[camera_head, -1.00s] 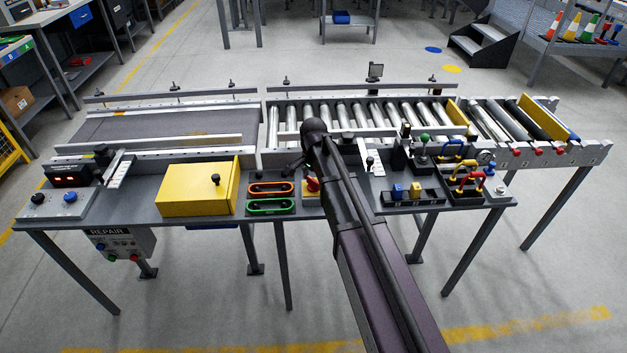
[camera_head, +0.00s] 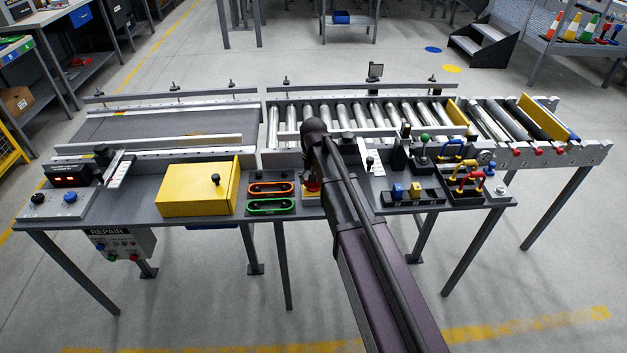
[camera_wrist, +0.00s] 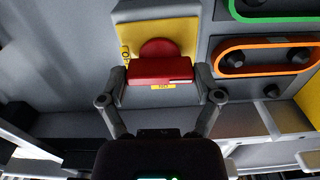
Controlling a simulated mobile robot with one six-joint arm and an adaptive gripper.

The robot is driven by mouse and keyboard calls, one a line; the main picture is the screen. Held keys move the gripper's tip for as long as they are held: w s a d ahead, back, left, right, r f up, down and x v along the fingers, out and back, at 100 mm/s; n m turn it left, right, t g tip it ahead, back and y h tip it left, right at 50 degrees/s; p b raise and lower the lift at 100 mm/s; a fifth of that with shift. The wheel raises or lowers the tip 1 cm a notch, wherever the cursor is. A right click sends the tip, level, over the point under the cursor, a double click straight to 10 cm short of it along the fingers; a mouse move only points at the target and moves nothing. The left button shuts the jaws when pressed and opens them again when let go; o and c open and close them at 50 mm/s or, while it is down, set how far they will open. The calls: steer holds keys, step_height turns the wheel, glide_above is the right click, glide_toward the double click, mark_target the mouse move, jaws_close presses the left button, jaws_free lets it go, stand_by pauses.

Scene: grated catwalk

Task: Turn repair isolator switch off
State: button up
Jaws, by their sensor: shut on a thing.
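The isolator switch has a red handle (camera_wrist: 160,70) with a round hub on a yellow plate (camera_wrist: 168,28), seen in the wrist view. The handle bar lies across the picture there, above a small yellow label that looks like an upside-down "ON". Another small mark shows at the plate's left edge, too small to read surely. My gripper (camera_wrist: 160,78) has one finger at each end of the bar and is shut on it. In the head view only a bit of the red handle (camera_head: 312,185) shows, as my arm hides the rest.
Green (camera_head: 271,205) and orange (camera_head: 270,188) oval frames with dark knobs sit left of the switch. A yellow box (camera_head: 198,190) stands further left. Levers and colored handles (camera_head: 465,175) crowd the bench to the right. Roller conveyor (camera_head: 355,112) runs behind.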

steer(key=shift+n, duration=0.3)
steer(key=o, duration=0.9)
steer(key=shift+m, duration=0.4)
